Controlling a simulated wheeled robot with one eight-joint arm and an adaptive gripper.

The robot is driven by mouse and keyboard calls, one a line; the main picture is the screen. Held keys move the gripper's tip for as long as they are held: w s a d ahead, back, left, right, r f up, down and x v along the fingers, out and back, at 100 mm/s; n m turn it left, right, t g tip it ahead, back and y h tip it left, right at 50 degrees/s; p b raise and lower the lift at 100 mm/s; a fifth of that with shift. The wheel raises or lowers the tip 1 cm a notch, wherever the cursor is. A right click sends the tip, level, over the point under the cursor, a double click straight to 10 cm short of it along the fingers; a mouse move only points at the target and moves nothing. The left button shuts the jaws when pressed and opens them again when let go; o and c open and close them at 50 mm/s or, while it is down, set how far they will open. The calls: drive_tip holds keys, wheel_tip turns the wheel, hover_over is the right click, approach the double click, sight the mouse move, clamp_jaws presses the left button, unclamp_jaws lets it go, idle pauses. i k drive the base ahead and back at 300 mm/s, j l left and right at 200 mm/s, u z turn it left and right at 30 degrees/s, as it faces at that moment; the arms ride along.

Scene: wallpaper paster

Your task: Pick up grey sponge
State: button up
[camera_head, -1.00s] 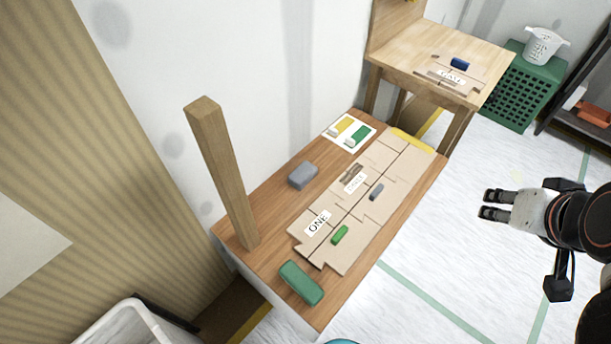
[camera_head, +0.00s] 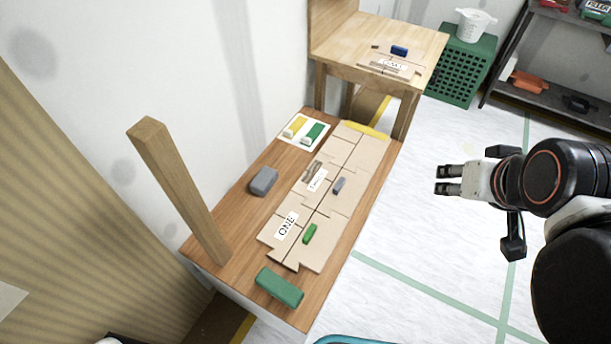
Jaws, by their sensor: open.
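A grey sponge (camera_head: 263,181) lies on the wooden table (camera_head: 228,222), near its back edge by the wall and left of the cardboard pieces. A smaller grey block (camera_head: 339,185) lies on the cardboard (camera_head: 335,208). My gripper (camera_head: 449,180) is open and empty, its fingers pointing left, to the right of the table over the floor area. It is well apart from the sponge. Nothing hides the sponge.
A wooden post (camera_head: 181,192) rises at the table's left end. A green sponge (camera_head: 279,287) lies at the front, a small green block (camera_head: 310,233) on the cardboard. A second table (camera_head: 345,45) and a green crate (camera_head: 458,68) stand behind.

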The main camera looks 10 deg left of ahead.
sight(265, 178)
drive_tip(key=i+l, duration=0.2)
drive_tip(key=i, duration=0.15)
drive_tip(key=i+l, duration=0.15)
drive_tip(key=i, duration=0.2)
drive_tip(key=i+u, duration=0.1)
drive_tip(key=u, duration=0.25)
drive_tip(key=i+l+u, duration=0.1)
drive_tip(key=u, duration=0.3)
drive_tip(key=l+u, duration=0.2)
drive_tip(key=u, duration=0.65)
drive_tip(key=i, duration=0.05)
